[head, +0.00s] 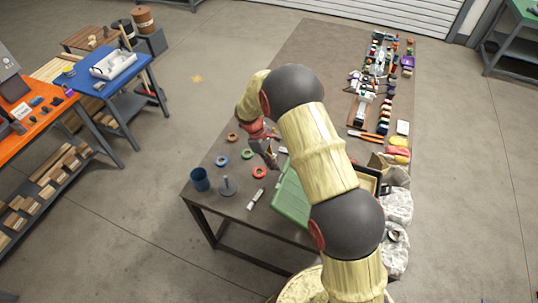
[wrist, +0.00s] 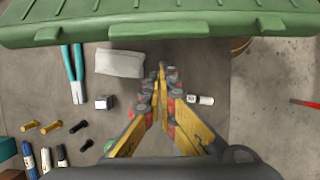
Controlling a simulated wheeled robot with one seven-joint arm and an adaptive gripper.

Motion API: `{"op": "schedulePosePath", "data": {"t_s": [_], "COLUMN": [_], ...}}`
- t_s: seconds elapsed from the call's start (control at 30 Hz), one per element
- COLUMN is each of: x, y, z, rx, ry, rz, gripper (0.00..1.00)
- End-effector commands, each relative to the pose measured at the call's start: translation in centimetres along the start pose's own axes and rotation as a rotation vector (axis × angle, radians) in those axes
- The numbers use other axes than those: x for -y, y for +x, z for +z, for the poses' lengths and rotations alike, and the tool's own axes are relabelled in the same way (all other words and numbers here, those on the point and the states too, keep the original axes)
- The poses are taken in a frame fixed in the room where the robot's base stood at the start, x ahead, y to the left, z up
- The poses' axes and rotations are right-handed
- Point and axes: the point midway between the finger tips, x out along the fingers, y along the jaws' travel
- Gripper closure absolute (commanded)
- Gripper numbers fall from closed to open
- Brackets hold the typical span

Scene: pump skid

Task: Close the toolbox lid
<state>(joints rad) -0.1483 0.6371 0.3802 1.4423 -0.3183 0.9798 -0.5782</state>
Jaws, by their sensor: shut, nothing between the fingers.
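My arm hides much of the toolbox in the head view. In the wrist view the lid (wrist: 150,22) spans the top of the picture as a ribbed green panel. My gripper (head: 270,158) is to the left of the lid in the head view, pointing down over the table. Its fingers (wrist: 162,72) are together and empty in the wrist view, with their tips just below the lid's edge in the picture. I cannot tell whether they touch it.
A blue cup (head: 200,180), a grey stand (head: 228,187) and several coloured rings (head: 259,172) lie left of the lid. Many small items line the table's right side. The table's far left is clear.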

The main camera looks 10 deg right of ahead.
Motion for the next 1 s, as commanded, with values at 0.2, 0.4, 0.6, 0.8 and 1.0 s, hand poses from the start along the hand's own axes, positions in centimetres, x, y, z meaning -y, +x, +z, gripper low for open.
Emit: {"op": "schedulePosePath", "data": {"t_s": [0.2,0.4,0.6,0.8,1.0], "x": [-0.2,-0.1,-0.1,-0.2,-0.1], "y": [-2.5,-2.9,-2.9,-3.1,-4.0], "z": [2.3,2.9,2.9,3.0,4.0], "rx": [-0.005,-0.005,-0.005,-0.01,-0.058], "ry": [0.004,0.003,0.003,0.003,0.005], "rz": [0.004,0.004,0.004,0.004,0.004], "gripper": [1.0,1.0,1.0,1.0,1.0]}}
